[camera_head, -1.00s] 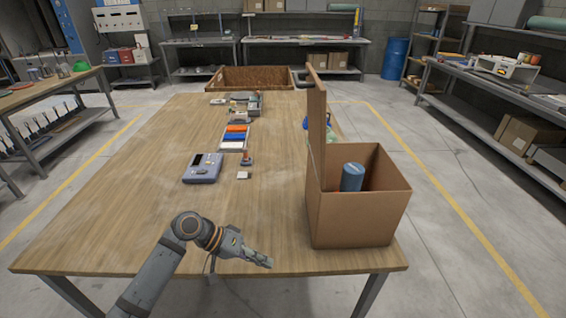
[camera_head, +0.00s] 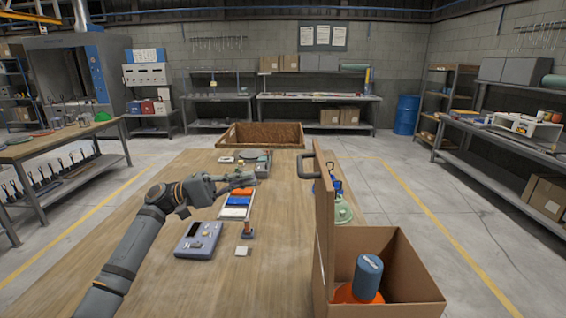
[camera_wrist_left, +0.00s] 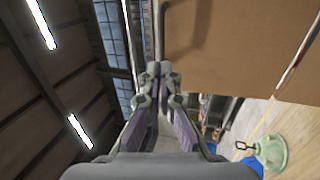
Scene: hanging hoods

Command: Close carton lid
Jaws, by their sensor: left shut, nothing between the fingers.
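The open brown carton (camera_head: 405,268) stands at the right front of the table. Its lid (camera_head: 324,225) stands upright along the carton's left side. A blue-capped orange thing (camera_head: 367,280) is inside the carton. My left gripper (camera_head: 246,179) is raised over the table, left of the lid and apart from it in the head view. Its fingers are together and empty. In the left wrist view the closed fingertips (camera_wrist_left: 158,70) are beside a broad brown panel (camera_wrist_left: 235,45), which looks like the lid; I cannot tell if they touch. My right gripper is not in view.
A grey-blue device (camera_head: 198,241), a tray of coloured parts (camera_head: 237,205) and small items lie on the table left of the carton. A green item (camera_head: 343,213) stands behind the carton. A brown crate (camera_head: 262,134) is at the far end. The table's front left is clear.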

